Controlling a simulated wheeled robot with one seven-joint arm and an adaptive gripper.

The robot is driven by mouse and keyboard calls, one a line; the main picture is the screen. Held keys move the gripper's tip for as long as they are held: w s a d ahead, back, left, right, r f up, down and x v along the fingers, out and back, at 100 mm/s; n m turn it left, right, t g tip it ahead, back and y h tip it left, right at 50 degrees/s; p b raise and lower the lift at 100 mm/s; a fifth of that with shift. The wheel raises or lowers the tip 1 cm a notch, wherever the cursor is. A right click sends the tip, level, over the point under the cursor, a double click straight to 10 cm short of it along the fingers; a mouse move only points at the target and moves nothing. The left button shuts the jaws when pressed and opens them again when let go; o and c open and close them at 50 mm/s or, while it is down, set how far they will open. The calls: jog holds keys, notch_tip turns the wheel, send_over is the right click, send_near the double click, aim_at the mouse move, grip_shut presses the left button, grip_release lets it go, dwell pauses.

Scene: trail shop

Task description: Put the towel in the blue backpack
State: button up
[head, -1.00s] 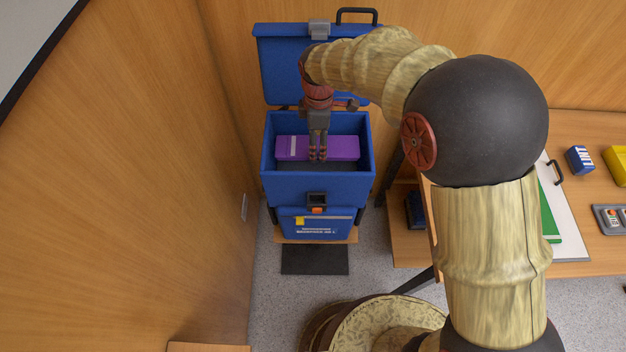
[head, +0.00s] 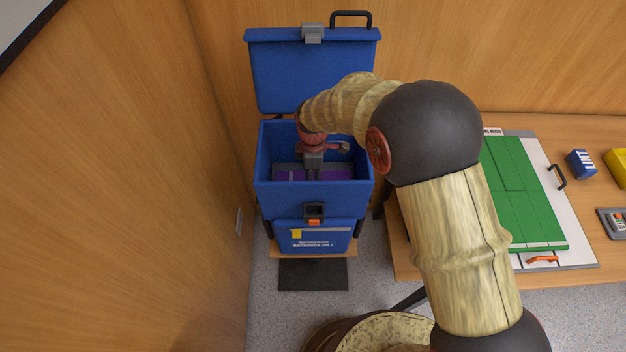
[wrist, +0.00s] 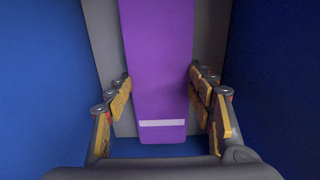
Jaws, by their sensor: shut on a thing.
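The blue backpack (head: 314,200) stands upright with its lid (head: 315,75) swung open at the back. The purple towel (head: 335,175) is inside it, low between the walls and partly hidden by my gripper and the front wall. My gripper (head: 313,172) reaches down into the opening and is shut on the towel. In the wrist view the towel (wrist: 157,55) is a long purple strip with a pale band near its close end, between the two fingers. Blue walls rise on both sides. I cannot tell whether the towel rests on the grey bottom.
A wooden wall (head: 120,200) stands close on the left and another behind the lid. On the right a wooden table (head: 590,290) holds a green board (head: 525,205), a blue box (head: 581,163) and a yellow item (head: 616,165). My arm passes over the table's near-left part.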

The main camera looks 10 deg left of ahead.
jog(key=shift+f, duration=0.2)
jog(key=shift+f, duration=0.2)
jog(key=o, duration=1.1)
jog(key=shift+o, duration=0.6)
notch_tip(320, 180, up, 12)
jog(key=p, duration=0.2)
jog(key=shift+r, duration=0.2)
